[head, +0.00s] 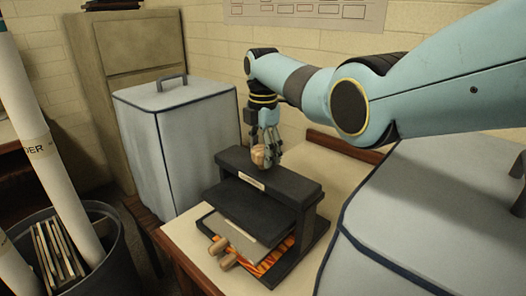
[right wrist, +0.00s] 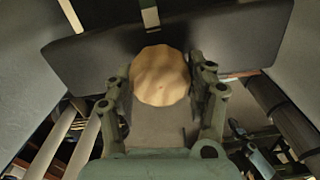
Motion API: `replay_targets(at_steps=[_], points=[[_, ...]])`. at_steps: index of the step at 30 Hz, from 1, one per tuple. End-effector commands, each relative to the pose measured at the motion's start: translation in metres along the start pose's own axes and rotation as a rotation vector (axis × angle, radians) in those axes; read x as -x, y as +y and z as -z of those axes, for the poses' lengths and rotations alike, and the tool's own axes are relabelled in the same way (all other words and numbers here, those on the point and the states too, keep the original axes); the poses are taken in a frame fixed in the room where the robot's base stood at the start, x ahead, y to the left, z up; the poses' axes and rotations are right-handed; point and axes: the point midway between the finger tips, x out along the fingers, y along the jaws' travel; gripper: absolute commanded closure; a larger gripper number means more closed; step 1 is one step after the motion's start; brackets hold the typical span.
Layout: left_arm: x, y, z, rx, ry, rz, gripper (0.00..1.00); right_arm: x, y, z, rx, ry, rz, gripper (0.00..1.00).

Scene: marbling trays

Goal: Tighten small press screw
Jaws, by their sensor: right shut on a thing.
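The small press (head: 264,180) is dark and stands on the light table top. Its screw has a round, ridged wooden knob (head: 259,157) above the top beam. My right gripper (head: 268,152) comes down from above and is shut on this knob. In the right wrist view the knob (right wrist: 160,75) sits between the two fingers (right wrist: 161,88). The screw's shaft is hidden under the knob. Under the press plate lie a grey board (head: 243,236) and an orange patterned sheet (head: 272,262). My left gripper is not in view.
A grey covered box (head: 182,135) with a handle stands left of the press. Another grey covered surface (head: 430,225) is close on the right. A dark bin (head: 98,262) with boards and long white rolls (head: 40,140) stands front left.

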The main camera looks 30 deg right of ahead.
Motion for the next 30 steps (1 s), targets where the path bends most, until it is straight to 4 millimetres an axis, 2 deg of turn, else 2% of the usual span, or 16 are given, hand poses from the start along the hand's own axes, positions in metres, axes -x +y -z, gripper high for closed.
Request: replay_targets(at_steps=[14,30], points=[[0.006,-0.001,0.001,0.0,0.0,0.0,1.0,0.002,0.001,0.0,-0.089,0.0,-0.001,0.77],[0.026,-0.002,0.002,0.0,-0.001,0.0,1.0,0.003,0.001,-0.001,-0.554,-0.002,-0.001,0.77]])
